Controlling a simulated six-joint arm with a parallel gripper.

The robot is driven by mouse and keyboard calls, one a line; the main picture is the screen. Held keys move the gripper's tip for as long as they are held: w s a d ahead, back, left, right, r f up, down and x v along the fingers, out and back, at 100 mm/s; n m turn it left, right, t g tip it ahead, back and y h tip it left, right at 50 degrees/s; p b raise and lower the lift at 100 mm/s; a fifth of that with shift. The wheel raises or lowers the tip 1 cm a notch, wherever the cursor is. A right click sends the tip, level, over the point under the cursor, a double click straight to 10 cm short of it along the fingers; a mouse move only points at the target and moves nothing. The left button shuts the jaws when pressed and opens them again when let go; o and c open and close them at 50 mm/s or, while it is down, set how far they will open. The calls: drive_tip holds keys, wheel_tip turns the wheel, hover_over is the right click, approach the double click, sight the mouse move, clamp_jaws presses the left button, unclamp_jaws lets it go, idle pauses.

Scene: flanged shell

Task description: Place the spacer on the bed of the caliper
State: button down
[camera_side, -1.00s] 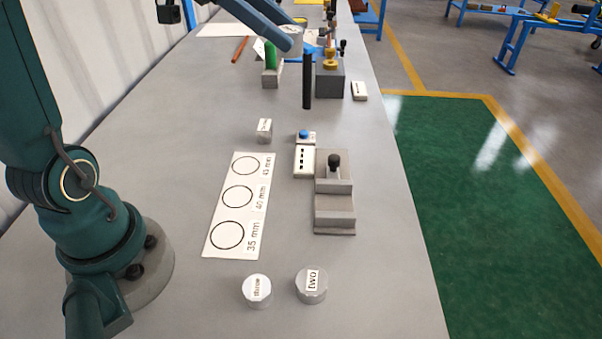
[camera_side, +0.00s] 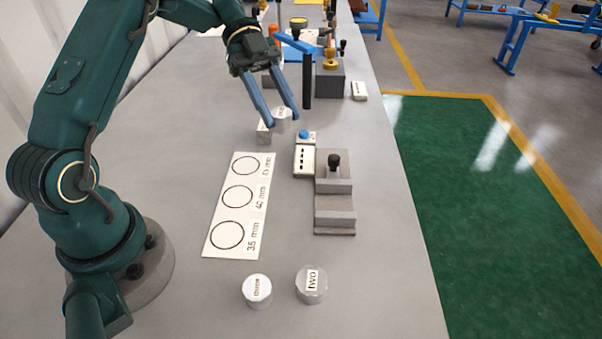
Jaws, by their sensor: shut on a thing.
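My gripper (camera_side: 282,113) is shut on a short silvery round spacer (camera_side: 283,119), held between its fingertips above the bench. The held spacer's label is too small to read. The caliper appears to be the grey stepped fixture (camera_side: 334,205) right of centre, with a black knob on top and a lower flat step at its front that is bare. My gripper is behind and to the left of this fixture, clear of it. Two other round pieces stand on the bench in front, labelled "three" (camera_side: 257,290) and "two" (camera_side: 311,285).
A white card (camera_side: 225,205) with printed circles lies left of the fixture. A small block (camera_side: 264,134) stands close under the held spacer. A white box with a blue button (camera_side: 304,158) adjoins the fixture. A black post (camera_side: 307,95) stands just right of my gripper.

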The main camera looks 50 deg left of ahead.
hover_over(330, 202)
wheel_tip(330, 202, down, 7)
drive_tip(key=shift+r, duration=0.15)
drive_tip(key=shift+f, duration=1.95)
drive_tip(key=shift+f, duration=0.2)
drive_tip(key=shift+f, duration=0.35)
